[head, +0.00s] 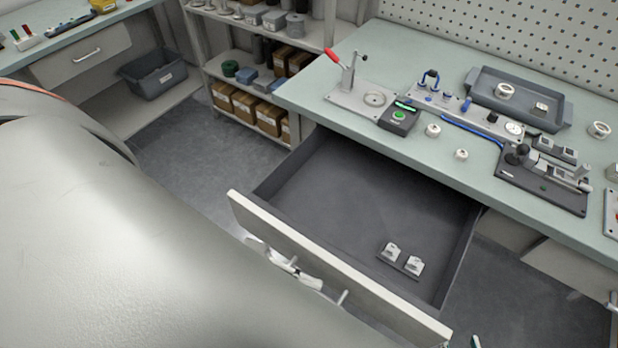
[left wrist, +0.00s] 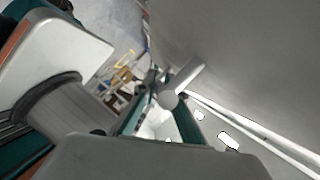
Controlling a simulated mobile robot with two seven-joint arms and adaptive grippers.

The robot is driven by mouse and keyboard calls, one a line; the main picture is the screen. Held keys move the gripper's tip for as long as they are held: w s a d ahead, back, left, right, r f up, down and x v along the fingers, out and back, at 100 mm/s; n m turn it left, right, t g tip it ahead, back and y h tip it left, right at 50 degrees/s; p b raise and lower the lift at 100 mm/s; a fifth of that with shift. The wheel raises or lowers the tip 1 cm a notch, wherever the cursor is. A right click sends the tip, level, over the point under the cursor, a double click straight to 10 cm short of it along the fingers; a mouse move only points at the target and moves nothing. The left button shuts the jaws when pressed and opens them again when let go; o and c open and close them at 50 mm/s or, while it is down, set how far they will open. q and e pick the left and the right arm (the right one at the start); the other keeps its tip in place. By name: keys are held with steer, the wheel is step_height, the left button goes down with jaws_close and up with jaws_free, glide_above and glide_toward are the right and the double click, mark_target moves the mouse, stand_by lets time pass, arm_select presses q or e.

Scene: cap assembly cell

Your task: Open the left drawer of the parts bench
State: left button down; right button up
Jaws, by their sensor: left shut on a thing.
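The left drawer (head: 340,215) of the parts bench stands far out from under the pale green top, its grey inside open to view. Its light front panel (head: 380,296) faces me. My left gripper (head: 290,268) is at the front panel, shut on the bar handle (head: 341,298); my large arm link covers part of the view below it. In the left wrist view, the handle (left wrist: 185,80) lies between the fingers of the left gripper (left wrist: 165,118). A small teal and white piece at the bottom edge of the head view seems to be my right gripper (head: 476,342), mostly cut off.
Two small pale parts on a dark plate (head: 402,262) lie in the drawer. The bench top (head: 310,90) carries a red-handled clamp (head: 345,68), a grey tray (head: 520,95) and several fixtures. Shelves with boxes (head: 245,108) stand behind left. Floor shows left of the drawer.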

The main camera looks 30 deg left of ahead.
arm_select(q)
steer(key=c, duration=2.1)
jaws_free()
steer(key=shift+s+a, duration=0.1)
steer(key=shift+a, duration=0.1)
steer(key=v, duration=1.1)
steer(key=shift+a+r, duration=0.2)
steer(key=shift+a, duration=0.1)
steer(key=shift+s, duration=0.1)
